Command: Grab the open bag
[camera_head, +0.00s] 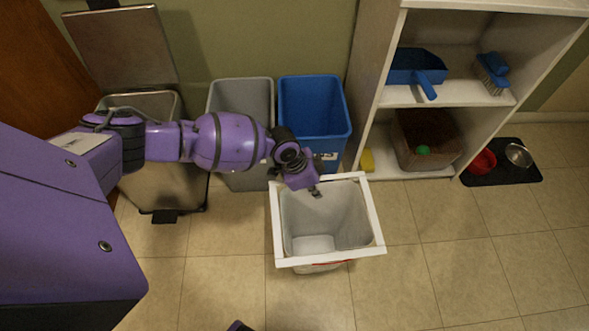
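The open bag (281,225) stands on the tiled floor in the middle of the head view. It looks like a squarish container with a broad white rim, a grey inside and a bit of red low on its front. It looks empty. My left gripper (315,191) points down at its back rim, a little left of the rim's middle. The fingertips overlap the rim in the picture; I cannot tell whether they touch it. The fingers are too small to show whether they are open or shut. My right gripper is not in view.
A grey bin (240,95) and a blue bin (313,105) stand behind, with a metal bin (160,190) at the left, its lid raised. White shelving (450,93) stands at the right, near a black mat (502,174) with bowls. Floor in front and right is clear.

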